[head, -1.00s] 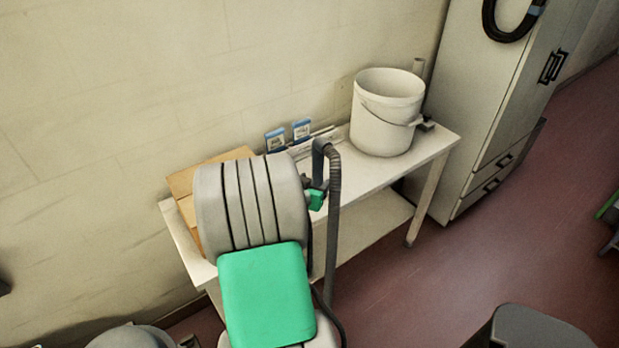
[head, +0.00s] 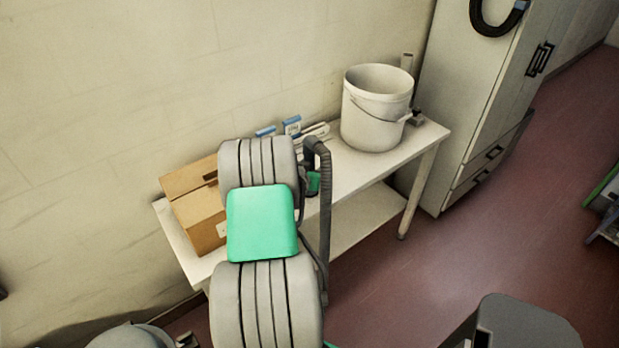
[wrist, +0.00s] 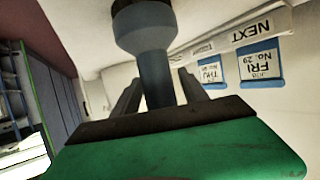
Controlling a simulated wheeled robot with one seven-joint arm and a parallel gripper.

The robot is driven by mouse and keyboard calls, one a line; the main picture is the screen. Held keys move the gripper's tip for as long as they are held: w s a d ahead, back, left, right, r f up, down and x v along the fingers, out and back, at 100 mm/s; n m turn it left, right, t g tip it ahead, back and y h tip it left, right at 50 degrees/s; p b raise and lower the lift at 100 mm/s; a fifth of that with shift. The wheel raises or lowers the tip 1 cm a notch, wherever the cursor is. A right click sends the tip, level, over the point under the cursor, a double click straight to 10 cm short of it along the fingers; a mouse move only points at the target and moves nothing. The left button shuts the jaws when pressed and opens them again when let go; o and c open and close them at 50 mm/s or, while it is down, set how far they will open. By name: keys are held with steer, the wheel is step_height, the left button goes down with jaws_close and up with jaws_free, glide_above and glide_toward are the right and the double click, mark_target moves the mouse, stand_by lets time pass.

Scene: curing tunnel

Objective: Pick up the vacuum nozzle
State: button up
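The vacuum nozzle (wrist: 152,50) shows in the wrist view as a grey-blue tube with a wider dark collar at the top edge. In the head view its dark ribbed hose (head: 325,215) bends over at the top and hangs down in front of the table. My gripper (wrist: 158,82) has two dark fingers, apart, one on each side of the tube, with a light gap at the left finger. I see no clear contact. In the head view my gripper (head: 312,182) is mostly hidden behind my arm, beside the hose bend.
A white table (head: 415,150) stands against the wall. It carries a cardboard box (head: 197,215), a white bucket (head: 372,112) and small blue-and-white cards (head: 291,125). A tall cabinet (head: 475,95) stands at right. Red floor (head: 400,290) is open in front of the table.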

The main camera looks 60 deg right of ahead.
jaws_close()
stand_by(0.3)
steer(key=shift+r, duration=0.15)
